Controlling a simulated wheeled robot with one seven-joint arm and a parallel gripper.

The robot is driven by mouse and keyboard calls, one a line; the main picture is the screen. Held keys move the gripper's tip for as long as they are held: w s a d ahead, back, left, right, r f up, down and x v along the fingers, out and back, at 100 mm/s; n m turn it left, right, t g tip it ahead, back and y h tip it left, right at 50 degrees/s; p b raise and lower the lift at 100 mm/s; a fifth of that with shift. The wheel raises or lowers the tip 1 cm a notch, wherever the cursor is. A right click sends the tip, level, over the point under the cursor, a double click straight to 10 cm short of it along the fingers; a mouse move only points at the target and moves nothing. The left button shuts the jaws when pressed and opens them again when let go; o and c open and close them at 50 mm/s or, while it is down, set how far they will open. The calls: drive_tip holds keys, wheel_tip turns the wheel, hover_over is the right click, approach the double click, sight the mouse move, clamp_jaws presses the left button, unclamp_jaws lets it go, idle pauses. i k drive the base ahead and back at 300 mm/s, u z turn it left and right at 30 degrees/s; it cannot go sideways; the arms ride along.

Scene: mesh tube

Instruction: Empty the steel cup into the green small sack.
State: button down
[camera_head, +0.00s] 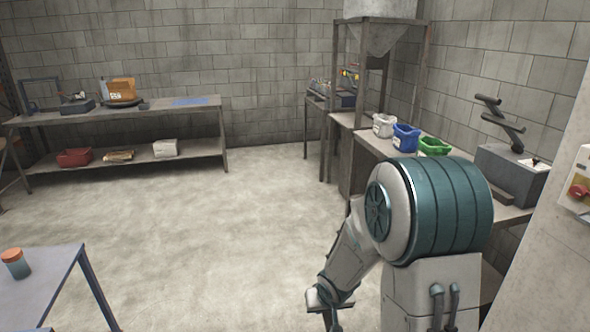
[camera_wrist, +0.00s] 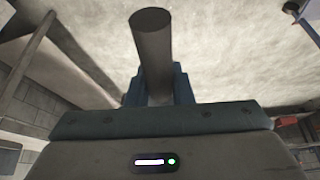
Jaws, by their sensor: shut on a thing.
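The green small sack (camera_head: 435,145) stands open on the bench at the right, partly hidden behind my arm. My gripper (camera_head: 330,302) is low in front of my body, well away from the sack and lower than the bench top. In the wrist view my gripper (camera_wrist: 154,98) is shut on a plain grey cylinder (camera_wrist: 154,50), which appears to be the steel cup or its handle. Its mouth and contents do not show. The held thing cannot be made out in the head view.
A blue sack (camera_head: 406,138) and a white sack (camera_head: 383,125) stand left of the green one. A grey machine (camera_head: 510,172) is to its right. A table (camera_head: 45,290) with an orange-lidded jar (camera_head: 15,263) is at the lower left. The middle floor is clear.

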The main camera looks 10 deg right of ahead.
sight(427, 146)
drive_tip(key=u, duration=0.1)
drive_tip(key=i, duration=2.3)
drive_tip(key=z, duration=0.8)
drive_tip(key=i, duration=0.45)
drive_tip(key=z, duration=1.35)
drive_tip(key=i, duration=0.7)
drive_tip(key=z, duration=0.55)
